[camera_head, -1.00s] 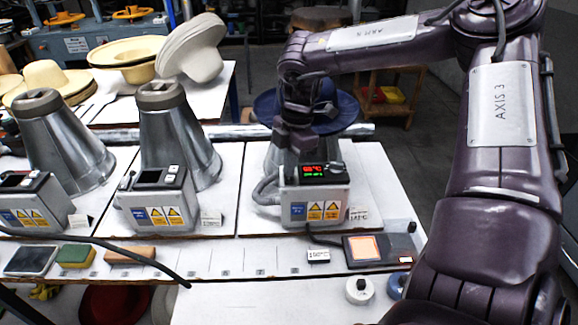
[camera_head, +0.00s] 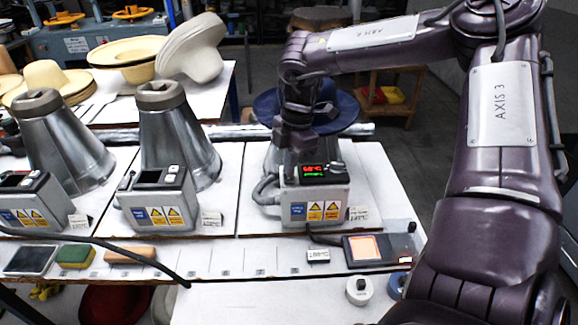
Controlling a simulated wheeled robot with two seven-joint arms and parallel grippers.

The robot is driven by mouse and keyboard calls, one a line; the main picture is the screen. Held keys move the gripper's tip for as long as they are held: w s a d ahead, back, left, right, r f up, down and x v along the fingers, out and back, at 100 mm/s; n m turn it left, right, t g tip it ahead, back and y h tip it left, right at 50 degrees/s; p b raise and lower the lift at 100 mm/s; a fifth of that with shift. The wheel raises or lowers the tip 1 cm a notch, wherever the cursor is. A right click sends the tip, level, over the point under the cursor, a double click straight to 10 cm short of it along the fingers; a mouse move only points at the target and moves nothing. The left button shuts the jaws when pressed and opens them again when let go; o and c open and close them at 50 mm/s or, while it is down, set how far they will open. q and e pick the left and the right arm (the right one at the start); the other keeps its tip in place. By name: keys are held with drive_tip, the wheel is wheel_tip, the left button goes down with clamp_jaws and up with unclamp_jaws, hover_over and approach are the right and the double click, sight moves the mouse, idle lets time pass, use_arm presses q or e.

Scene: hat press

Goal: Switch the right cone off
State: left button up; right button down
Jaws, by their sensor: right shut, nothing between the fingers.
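The right cone (camera_head: 272,158) stands at the right of the bench, mostly hidden behind my right gripper and its control box, with a dark blue hat (camera_head: 340,112) on top. My left gripper is not in view.
Two more metal cones, the middle one (camera_head: 172,130) and the left one (camera_head: 62,145), stand with unlit control boxes. Straw hats stand behind.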

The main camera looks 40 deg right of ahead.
sight(290, 179)
drive_tip(key=shift+s+f+b, duration=0.1)
drive_tip(key=shift+f+b, duration=0.75)
drive_tip(key=shift+f, duration=0.1)
idle(0.9)
drive_tip(key=shift+r+p, duration=0.6)
drive_tip(key=shift+r, duration=0.2)
drive_tip(key=shift+r+p, duration=1.8)
drive_tip(key=shift+r, duration=0.95)
